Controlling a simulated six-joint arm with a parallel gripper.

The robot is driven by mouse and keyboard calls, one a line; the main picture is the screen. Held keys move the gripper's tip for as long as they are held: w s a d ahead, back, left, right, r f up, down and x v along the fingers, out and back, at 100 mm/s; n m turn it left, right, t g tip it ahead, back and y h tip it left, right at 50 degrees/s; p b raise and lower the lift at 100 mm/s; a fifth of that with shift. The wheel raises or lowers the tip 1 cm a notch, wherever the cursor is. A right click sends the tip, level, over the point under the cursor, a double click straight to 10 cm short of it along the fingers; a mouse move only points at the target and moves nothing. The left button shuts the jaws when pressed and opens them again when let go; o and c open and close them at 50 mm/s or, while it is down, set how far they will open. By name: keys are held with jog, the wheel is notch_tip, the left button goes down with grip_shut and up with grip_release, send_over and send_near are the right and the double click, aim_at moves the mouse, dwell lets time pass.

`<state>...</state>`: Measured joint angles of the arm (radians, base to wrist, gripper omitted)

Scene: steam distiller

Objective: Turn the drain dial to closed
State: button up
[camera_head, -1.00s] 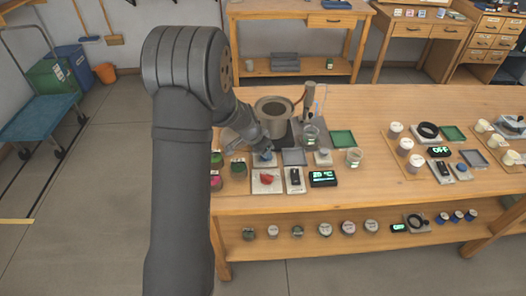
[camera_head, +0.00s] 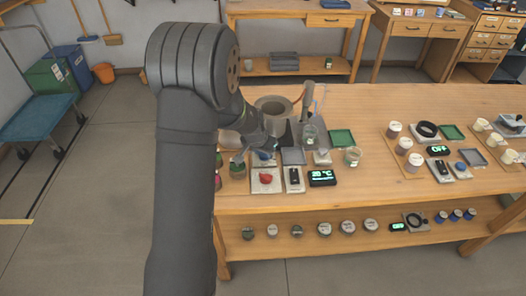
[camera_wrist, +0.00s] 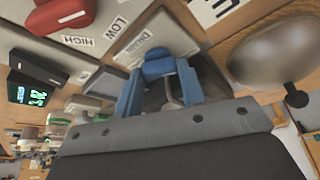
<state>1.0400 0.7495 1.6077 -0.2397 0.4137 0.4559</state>
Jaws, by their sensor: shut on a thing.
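The drain dial (camera_wrist: 157,66) is a blue knob on a pale plate (camera_wrist: 132,42) with a drain label, seen in the wrist view. My gripper (camera_wrist: 160,78) has its two blue fingers on either side of the knob and is shut on it. In the head view my gripper (camera_head: 268,152) reaches down to the dial's place behind the red knob, and it hides most of the dial. The dial's setting cannot be read in either view.
A red knob (camera_head: 266,177) on its plate, a black switch (camera_head: 294,175) and a temperature display (camera_head: 322,177) stand in front. A grey pot (camera_head: 273,108) is behind, with a glass beaker (camera_head: 310,135) beside it. A green tray (camera_head: 341,138) lies to the right.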

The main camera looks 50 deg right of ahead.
jog(key=o, duration=1)
jog(key=shift+r, duration=0.1)
jog(key=v, duration=1.7)
jog(key=shift+s+a, duration=0.1)
jog(key=shift+a, duration=0.1)
jog(key=x, duration=1.7)
jog(key=shift+d, duration=0.2)
